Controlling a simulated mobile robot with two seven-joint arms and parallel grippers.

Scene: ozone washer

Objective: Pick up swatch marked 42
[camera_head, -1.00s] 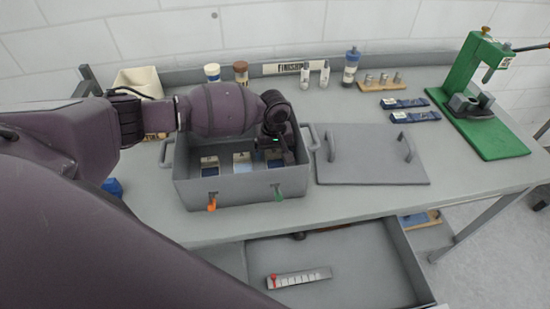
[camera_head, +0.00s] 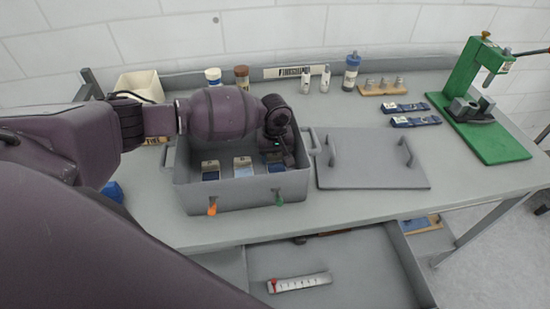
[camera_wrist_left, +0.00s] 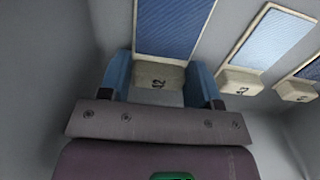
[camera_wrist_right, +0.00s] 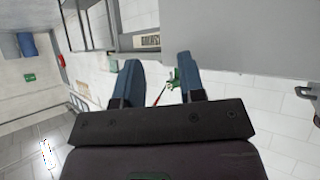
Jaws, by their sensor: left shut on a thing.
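The swatch marked 42 (camera_wrist_left: 172,28) has a dark blue panel and a cream block bearing the number. It is inside the grey box, and my left gripper (camera_wrist_left: 160,78) has a blue finger on each side of its block, shut on it. In the head view my left gripper (camera_head: 285,158) is down inside the right end of the grey box (camera_head: 240,192) and hides most of that swatch. My right gripper (camera_wrist_right: 162,80) is open and empty, away from the box; it is out of the head view.
A light blue swatch (camera_head: 243,168) and a darker swatch (camera_head: 210,171) stand in the box left of my gripper. The box lid (camera_head: 365,160) lies to its right. Bottles line the back, and a green press (camera_head: 480,100) is at the right. An open drawer (camera_head: 350,265) is below.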

